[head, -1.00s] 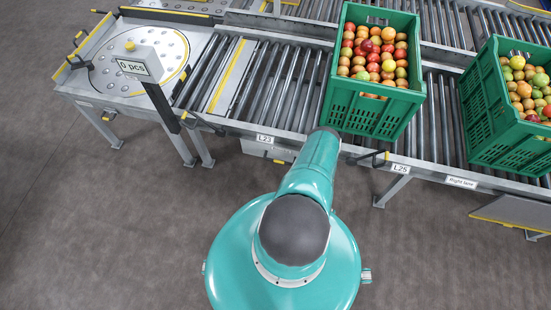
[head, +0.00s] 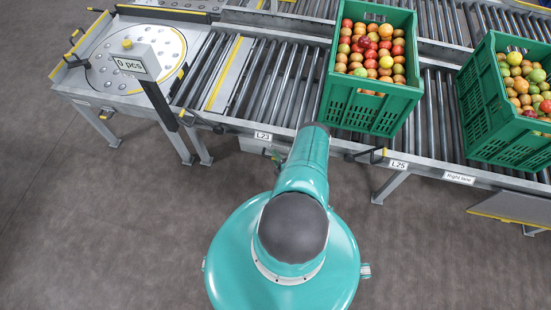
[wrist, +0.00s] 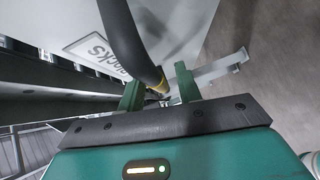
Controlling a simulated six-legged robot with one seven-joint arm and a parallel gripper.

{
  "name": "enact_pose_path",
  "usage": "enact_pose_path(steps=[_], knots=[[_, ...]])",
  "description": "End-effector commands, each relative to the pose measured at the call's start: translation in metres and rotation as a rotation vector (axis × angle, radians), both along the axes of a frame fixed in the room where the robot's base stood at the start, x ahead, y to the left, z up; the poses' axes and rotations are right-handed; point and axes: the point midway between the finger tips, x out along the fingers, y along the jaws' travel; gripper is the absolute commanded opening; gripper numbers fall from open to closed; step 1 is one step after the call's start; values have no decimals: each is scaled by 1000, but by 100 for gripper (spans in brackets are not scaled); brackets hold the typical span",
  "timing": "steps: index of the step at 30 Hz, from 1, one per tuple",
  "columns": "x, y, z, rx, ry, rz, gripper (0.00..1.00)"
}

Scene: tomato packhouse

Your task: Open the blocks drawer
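The drawer's pale front shows in the wrist view with a white label reading "blocks" (wrist: 95,48), partly covered. In the head view a grey unit (head: 256,146) sits under the conveyor edge below the L23 sign, partly behind my arm. My gripper (wrist: 160,92) shows two green fingers standing apart, pointing towards the drawer area. A dark curved bar (wrist: 128,42) with a yellow part near its lower end crosses in front of the label. Its lower end appears between the fingers; I cannot tell whether they touch it.
A green crate of tomatoes (head: 373,108) stands on the roller conveyor (head: 272,82) above, with another crate (head: 491,125) to its right. A dark lever (head: 367,154) juts from the conveyor's front edge. The floor (head: 110,225) around me is clear.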

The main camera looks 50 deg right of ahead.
Motion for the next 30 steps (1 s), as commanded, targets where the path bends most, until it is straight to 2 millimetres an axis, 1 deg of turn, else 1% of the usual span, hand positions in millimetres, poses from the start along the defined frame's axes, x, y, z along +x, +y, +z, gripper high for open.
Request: enact_pose_path(steps=[2, 6, 7, 20, 30], knots=[[0, 0, 0, 0, 0, 0, 32], [0, 0, 0, 0, 0, 0, 5], [0, 0, 0, 0, 0, 0, 0], [-1, 1, 0, 0, 0, 0, 0], [-4, 9, 0, 1, -1, 1, 0]])
